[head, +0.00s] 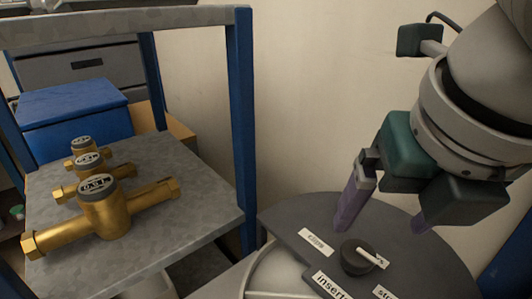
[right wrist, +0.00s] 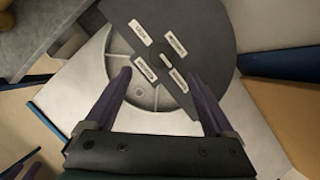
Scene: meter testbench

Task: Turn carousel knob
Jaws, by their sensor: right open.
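The carousel knob (head: 357,257) is a short dark cylinder with a white pointer bar on top, set on a dark round carousel cover (head: 430,257) at the lower right of the head view. The knob also shows in the right wrist view (right wrist: 165,62), small, among white labels. My right gripper (head: 381,229), with purple fingers, is open and empty, above the cover and apart from the knob. In the right wrist view its fingers (right wrist: 159,75) point towards the carousel, with the knob between and just beyond their tips.
White labels, one reading "insert", surround the knob. A cut-out in the cover shows a pale compartment (head: 272,272). At left, several brass meters (head: 105,208) stand on a grey table (head: 190,200) with blue posts (head: 241,120). A blue box (head: 72,105) stands behind.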

